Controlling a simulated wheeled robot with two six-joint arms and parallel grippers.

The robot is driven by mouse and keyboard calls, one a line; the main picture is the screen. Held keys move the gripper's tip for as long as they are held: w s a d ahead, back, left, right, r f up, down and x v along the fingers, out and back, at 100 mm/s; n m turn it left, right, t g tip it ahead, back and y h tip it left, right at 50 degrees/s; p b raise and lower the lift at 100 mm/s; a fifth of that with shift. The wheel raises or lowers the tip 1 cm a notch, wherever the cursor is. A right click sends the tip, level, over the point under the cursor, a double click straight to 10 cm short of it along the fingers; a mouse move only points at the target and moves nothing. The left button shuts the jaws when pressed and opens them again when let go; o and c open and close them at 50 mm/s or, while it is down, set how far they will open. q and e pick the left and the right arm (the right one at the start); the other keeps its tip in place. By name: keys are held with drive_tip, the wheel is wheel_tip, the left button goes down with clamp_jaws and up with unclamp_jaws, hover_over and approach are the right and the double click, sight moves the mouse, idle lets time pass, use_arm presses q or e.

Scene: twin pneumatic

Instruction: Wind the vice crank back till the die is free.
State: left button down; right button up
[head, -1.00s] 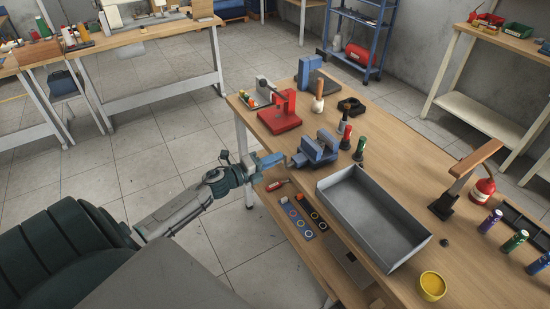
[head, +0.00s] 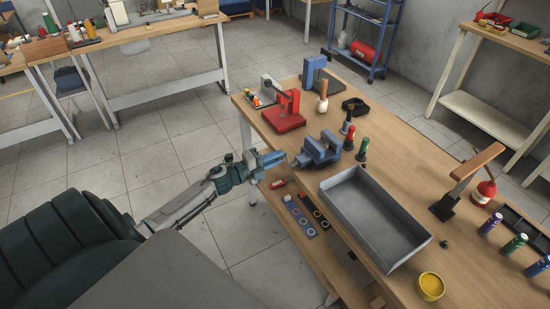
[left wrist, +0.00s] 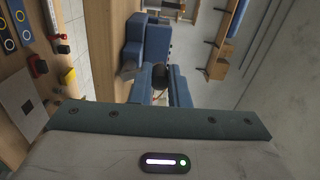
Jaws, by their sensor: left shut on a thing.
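The blue vice (head: 322,150) stands at the near left edge of the workbench. It also shows in the left wrist view (left wrist: 151,40), straight ahead of my fingers. My left gripper (head: 283,155) reaches in from the left, at the crank side of the vice. In the left wrist view its two blue fingers (left wrist: 160,84) are shut on a dark round part, the vice crank (left wrist: 159,74). The fingers hide most of the crank. I cannot make out the die in the vice jaws. My right gripper is not in view.
Green and dark bottles (head: 362,148) stand close to the vice's right side. A lower shelf holds a blue ring strip (head: 300,217). Floor left of the bench is clear.

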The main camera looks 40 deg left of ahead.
use_arm(q)
drive_tip(key=c, duration=1.4)
unclamp_jaws()
drive_tip(key=shift+w, duration=0.1)
drive_tip(key=b+v, duration=0.1)
drive_tip(key=v, duration=0.9)
drive_tip(key=shift+s, duration=0.4)
